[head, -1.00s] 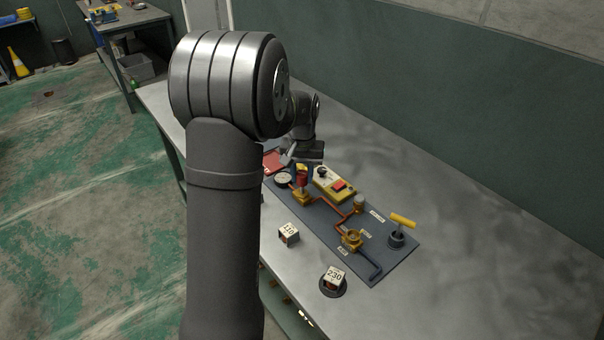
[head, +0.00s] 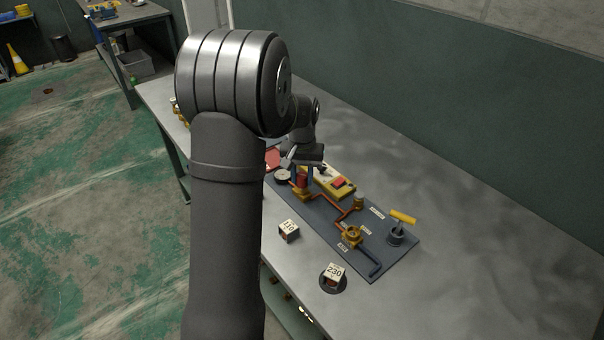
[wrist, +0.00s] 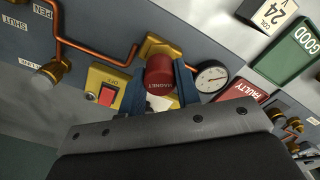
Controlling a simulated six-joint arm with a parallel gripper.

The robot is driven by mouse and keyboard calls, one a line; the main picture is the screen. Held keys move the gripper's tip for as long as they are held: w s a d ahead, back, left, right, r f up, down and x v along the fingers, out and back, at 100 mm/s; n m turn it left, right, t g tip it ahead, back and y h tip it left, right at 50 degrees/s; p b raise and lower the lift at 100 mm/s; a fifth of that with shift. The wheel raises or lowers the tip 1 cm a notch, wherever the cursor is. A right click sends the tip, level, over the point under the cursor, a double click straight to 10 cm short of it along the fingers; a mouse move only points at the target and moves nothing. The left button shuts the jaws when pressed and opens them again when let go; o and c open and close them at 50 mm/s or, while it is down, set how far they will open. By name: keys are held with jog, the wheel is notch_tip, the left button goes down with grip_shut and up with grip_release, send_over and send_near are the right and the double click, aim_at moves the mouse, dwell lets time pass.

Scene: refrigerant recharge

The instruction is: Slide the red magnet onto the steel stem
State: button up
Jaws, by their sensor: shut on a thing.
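The red magnet (wrist: 160,76), a short cylinder with white "MAGNET" lettering, is between the two blue fingers of my gripper (wrist: 160,88) in the wrist view. My gripper is shut on it. The magnet is right at a brass valve body (wrist: 154,46). The steel stem is not visible, so I cannot tell how far the magnet is over it. In the head view the magnet (head: 302,180) appears upright directly above the brass body (head: 302,195), with my gripper (head: 303,172) coming down from above.
A pressure gauge (wrist: 211,77) is close beside one finger. A yellow box with a red switch (wrist: 107,96) is close to the other. Copper pipes run along the dark panel (head: 325,227). A yellow-handled valve (head: 402,218) and cubes marked 110 (head: 289,231) and 230 (head: 333,274) stand farther off.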

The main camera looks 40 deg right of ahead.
jog(key=shift+f, duration=0.95)
jog(key=o, duration=1.4)
jog(key=shift+c, duration=0.2)
jog(key=shift+r, duration=3.55)
jog(key=shift+f, duration=0.1)
notch_tip(320, 180, down, 7)
jog(key=shift+r, duration=0.3)
